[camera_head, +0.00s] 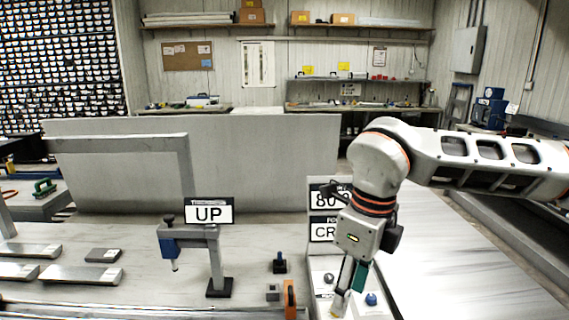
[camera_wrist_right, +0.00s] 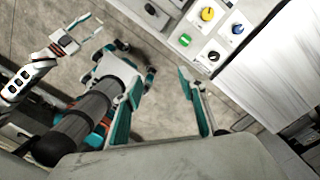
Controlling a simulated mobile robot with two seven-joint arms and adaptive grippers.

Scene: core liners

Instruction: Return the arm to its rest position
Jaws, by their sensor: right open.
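My right arm (camera_head: 470,160) reaches in from the right in the head view and bends down at the wrist. Its right gripper (camera_head: 345,293) points down over the control panel (camera_head: 385,312) by the signs. In the right wrist view the fingers of the right gripper (camera_wrist_right: 162,84) are apart, with only floor between them. A blue knob (camera_head: 371,299) shows just right of the fingers. My left gripper (camera_wrist_right: 76,38) shows small at the upper left of the right wrist view, away from the panel; its jaw state is unclear. It is out of the head view.
The panel's yellow knob (camera_wrist_right: 207,14), green switch (camera_wrist_right: 185,40) and blue knob show in the wrist view. Left of the right gripper stand the UP sign (camera_head: 209,212), a blue-grey clamp (camera_head: 187,238) and an orange-handled part (camera_head: 290,300). A pale surface (camera_head: 450,255) at right is clear.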

